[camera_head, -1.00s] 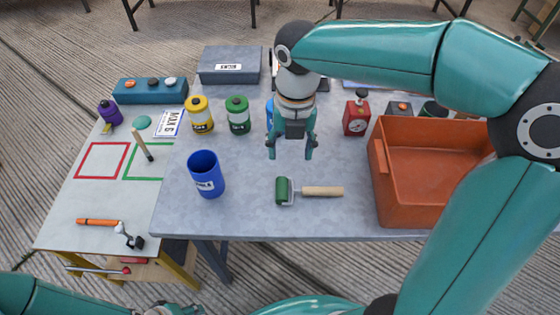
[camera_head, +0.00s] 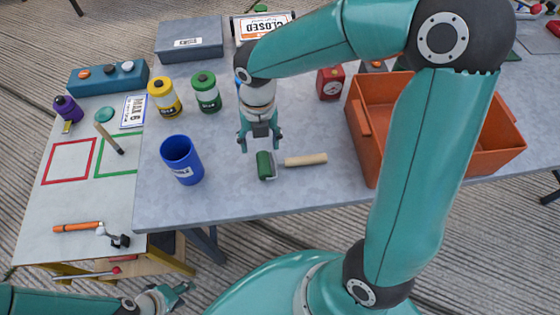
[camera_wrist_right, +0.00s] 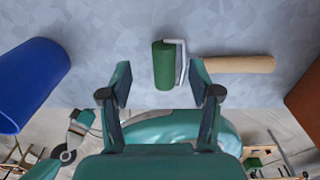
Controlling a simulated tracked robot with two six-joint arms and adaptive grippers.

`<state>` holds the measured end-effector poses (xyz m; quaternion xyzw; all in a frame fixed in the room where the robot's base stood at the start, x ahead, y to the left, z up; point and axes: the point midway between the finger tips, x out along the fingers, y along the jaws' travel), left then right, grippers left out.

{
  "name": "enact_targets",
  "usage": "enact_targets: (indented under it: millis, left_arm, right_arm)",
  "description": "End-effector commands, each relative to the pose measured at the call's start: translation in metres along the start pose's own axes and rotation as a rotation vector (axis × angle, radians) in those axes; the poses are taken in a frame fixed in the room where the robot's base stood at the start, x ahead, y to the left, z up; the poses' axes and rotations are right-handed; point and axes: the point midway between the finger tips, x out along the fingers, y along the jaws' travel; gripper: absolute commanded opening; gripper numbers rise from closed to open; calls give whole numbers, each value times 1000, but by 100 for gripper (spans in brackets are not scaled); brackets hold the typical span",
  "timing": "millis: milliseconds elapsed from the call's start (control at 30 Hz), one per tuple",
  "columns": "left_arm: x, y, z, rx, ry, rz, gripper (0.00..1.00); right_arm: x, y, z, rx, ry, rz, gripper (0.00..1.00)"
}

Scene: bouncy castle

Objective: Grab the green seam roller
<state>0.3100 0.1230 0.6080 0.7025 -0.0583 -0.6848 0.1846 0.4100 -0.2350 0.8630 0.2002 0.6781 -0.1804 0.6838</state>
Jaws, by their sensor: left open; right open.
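The green seam roller (camera_head: 264,166) lies on the grey table near its front edge. Its pale wooden handle (camera_head: 306,160) points right. My right gripper (camera_head: 260,146) points down, open and empty, just above and behind the roller head. In the right wrist view, the green roller head (camera_wrist_right: 164,66) shows ahead of and between the open fingers (camera_wrist_right: 160,84), with the metal frame and wooden handle to its right. No contact shows. My left gripper (camera_head: 174,293) is open and empty at the bottom left, below the tables.
A blue cup (camera_head: 181,160) stands left of the roller. An orange bin (camera_head: 368,140) stands to its right. Yellow (camera_head: 164,98) and green (camera_head: 206,92) containers stand behind. A lower side table (camera_head: 70,200) holds a hammer-like tool.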

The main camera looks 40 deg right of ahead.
Motion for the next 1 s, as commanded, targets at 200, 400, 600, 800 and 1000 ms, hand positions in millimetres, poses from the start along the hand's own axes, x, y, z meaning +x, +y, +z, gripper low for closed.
enact_targets:
  millis: [200, 400, 600, 800, 1000]
  left_arm:
    - [1, 0, 0, 0, 0, 0, 44]
    - [3, -1, 0, 0, 0, 0, 44]
    - [3, -1, 0, 0, 0, 0, 44]
    - [3, -1, 0, 0, 0, 0, 44]
    - [3, -1, 0, 0, 0, 0, 44]
  right_arm:
    - [19, -3, 2, 0, 5, -3, 62]
    - [47, -5, 4, -1, 4, -2, 62]
    - [54, -5, 5, -1, 0, 0, 62]
    - [53, -4, 5, -2, 0, 0, 51]
    - [53, -4, 5, -2, 0, 0, 18]
